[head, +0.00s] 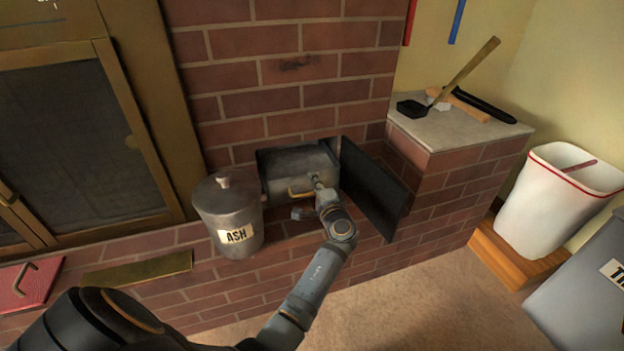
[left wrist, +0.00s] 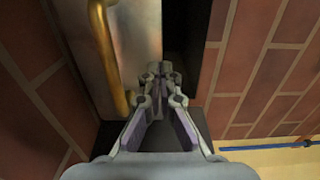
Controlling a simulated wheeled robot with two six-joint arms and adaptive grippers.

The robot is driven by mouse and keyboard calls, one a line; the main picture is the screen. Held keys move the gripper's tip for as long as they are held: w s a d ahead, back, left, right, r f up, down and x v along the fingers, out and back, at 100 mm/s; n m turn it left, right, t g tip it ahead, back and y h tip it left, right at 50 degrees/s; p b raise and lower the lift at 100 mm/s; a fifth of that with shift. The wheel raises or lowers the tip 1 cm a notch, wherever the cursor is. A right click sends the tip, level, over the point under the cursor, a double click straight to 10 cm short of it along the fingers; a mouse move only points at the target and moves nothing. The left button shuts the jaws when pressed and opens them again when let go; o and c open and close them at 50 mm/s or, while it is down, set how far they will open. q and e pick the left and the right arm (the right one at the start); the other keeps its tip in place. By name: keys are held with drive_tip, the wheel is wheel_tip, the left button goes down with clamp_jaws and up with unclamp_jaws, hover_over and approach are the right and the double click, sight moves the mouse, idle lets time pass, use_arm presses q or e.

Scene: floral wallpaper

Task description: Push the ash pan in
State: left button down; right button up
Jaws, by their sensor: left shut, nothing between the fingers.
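The grey metal ash pan (head: 292,160) sits in a square opening in the brickwork, with part of its top and its front face showing. A brass handle (head: 300,193) is on its front. My left gripper (head: 317,181) is shut and empty at the right part of the front face, beside the handle. In the left wrist view the closed fingertips (left wrist: 160,70) point at the right edge of the pan front (left wrist: 142,30), right of the brass handle (left wrist: 104,45). I cannot tell whether they touch it. My right gripper is not in view.
A black door (head: 372,188) stands open right of the opening. An ash bucket (head: 228,210) with a lid stands close on the left. A stone-topped brick ledge (head: 455,130) holds a shovel. A white bin (head: 550,205) stands farther right.

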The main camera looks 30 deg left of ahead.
use_arm(q)
drive_tip(key=b+x, duration=0.4)
drive_tip(key=x, duration=0.8)
drive_tip(key=shift+d+f+b, duration=0.1)
drive_tip(key=shift+b, duration=0.2)
drive_tip(key=shift+w+a, duration=0.25)
drive_tip(key=shift+a, duration=0.05)
drive_tip(key=shift+r, duration=0.4)
